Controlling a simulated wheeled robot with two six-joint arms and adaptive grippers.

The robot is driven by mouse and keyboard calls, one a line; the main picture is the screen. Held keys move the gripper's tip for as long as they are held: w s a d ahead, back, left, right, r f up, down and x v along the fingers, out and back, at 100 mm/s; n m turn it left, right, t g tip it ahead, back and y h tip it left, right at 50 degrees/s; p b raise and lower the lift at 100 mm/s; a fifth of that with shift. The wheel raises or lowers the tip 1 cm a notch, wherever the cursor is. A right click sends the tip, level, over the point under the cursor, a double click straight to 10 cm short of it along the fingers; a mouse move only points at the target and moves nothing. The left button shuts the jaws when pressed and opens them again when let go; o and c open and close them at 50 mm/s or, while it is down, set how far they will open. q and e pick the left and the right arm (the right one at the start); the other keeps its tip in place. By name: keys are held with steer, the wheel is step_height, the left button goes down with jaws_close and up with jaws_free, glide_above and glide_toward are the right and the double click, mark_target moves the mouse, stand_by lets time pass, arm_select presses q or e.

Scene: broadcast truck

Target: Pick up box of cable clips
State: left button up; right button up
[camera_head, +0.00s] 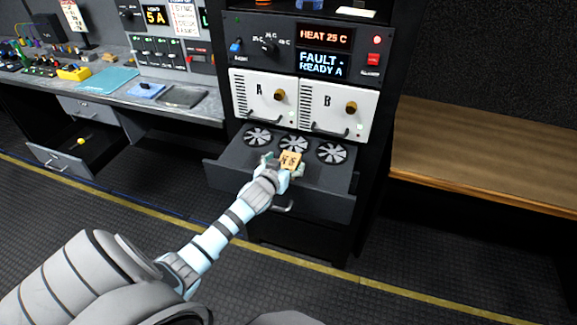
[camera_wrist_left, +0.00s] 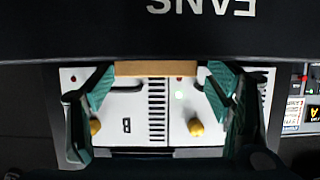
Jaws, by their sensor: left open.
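The box of cable clips (camera_head: 291,159), small and tan with dark marks on top, is at the open fan drawer in the rack, in front of the round fans. My left gripper (camera_head: 282,167) reaches it from the front, with its fingers open. In the left wrist view, the tan edge of the box (camera_wrist_left: 155,68) lies between the two green fingertips, one on each side. I cannot tell whether the fingers touch it. The underside of the box is hidden. My right gripper is not in view.
The fan drawer (camera_head: 225,176) sticks out of the rack below white units A (camera_head: 263,98) and B (camera_head: 335,105). A console desk (camera_head: 185,116) stands at left, with an open lower drawer (camera_head: 60,163) holding something yellow. A wooden bench (camera_head: 485,155) is at right.

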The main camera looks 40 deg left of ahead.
mark_target(288, 162)
arm_select(q)
steer(key=x, duration=0.3)
steer(key=shift+w+d+f, duration=0.1)
steer(key=shift+w+f, duration=0.05)
steer(key=shift+w, duration=0.15)
steer(key=shift+s, duration=0.1)
steer(key=c, duration=1.3)
